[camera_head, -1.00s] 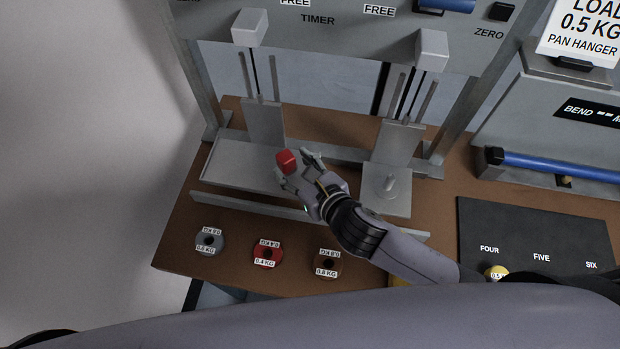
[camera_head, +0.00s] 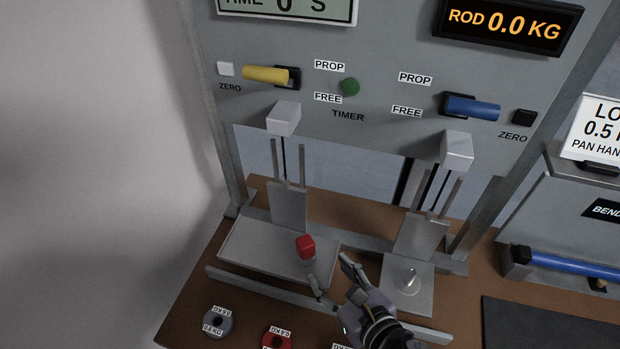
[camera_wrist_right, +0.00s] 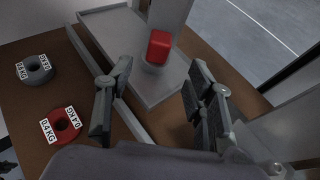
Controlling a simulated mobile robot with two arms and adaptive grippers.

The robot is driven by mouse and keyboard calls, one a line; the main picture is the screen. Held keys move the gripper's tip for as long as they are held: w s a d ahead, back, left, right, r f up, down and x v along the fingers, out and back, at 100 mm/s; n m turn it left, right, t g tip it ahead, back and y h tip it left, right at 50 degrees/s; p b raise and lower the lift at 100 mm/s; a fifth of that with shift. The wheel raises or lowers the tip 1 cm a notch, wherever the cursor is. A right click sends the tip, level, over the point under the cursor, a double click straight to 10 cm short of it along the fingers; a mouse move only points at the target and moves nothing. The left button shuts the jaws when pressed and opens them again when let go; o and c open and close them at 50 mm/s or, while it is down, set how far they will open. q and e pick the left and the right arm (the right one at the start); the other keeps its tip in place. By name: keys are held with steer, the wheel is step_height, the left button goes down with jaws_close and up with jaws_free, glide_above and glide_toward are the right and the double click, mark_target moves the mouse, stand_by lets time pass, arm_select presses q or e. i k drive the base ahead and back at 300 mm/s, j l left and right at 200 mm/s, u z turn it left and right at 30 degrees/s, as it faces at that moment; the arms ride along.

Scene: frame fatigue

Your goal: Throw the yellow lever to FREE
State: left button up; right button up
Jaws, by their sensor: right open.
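The yellow lever (camera_head: 265,74) is on the upright grey panel, upper left in the head view. It sticks out to the left from a black mount, nearly level. The PROP label (camera_head: 329,65) is to its upper right and the FREE label (camera_head: 327,97) to its lower right; I cannot tell which one it is set to. My right gripper (camera_head: 328,270) is open and empty, low over the bench, well below the lever. In the wrist view its fingers (camera_wrist_right: 160,75) are spread, short of a red block (camera_wrist_right: 158,46). My left gripper is out of view.
The red block (camera_head: 306,246) stands on a grey plate below a hanging weight (camera_head: 284,118). A blue lever (camera_head: 472,107) and a green button (camera_head: 349,87) are on the panel. Ring weights (camera_head: 218,322) lie at the front. Upright rods stand between gripper and panel.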

mark_target(280, 76)
steer(key=k+j, duration=0.1)
steer(key=k, duration=0.4)
steer(key=k+j, duration=0.1)
steer(key=k, duration=0.4)
